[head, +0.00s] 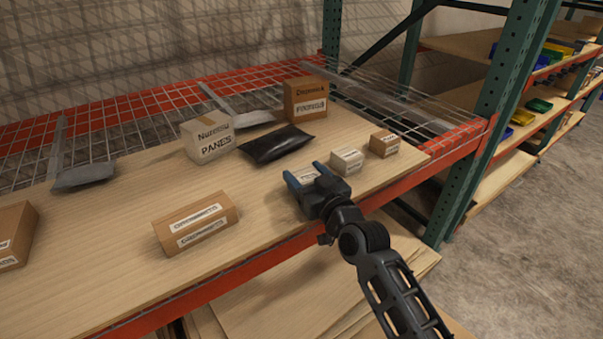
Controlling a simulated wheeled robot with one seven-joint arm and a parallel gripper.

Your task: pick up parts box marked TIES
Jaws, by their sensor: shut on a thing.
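My gripper (304,173) is at the front middle of the wooden shelf board, its blue fingers on either side of a small pale box (307,176). It is shut on this box. The fingers and wrist hide most of the box. Its label is too small and too covered to read, so I cannot tell whether it says TIES. I cannot tell whether the box still touches the board.
A small whitish box (346,161) stands close to the right of my gripper, with a small brown box (384,143) beyond. A black pouch (275,145), the PANES box (207,138) and a brown box (305,98) stand behind. A long brown box (196,223) lies left.

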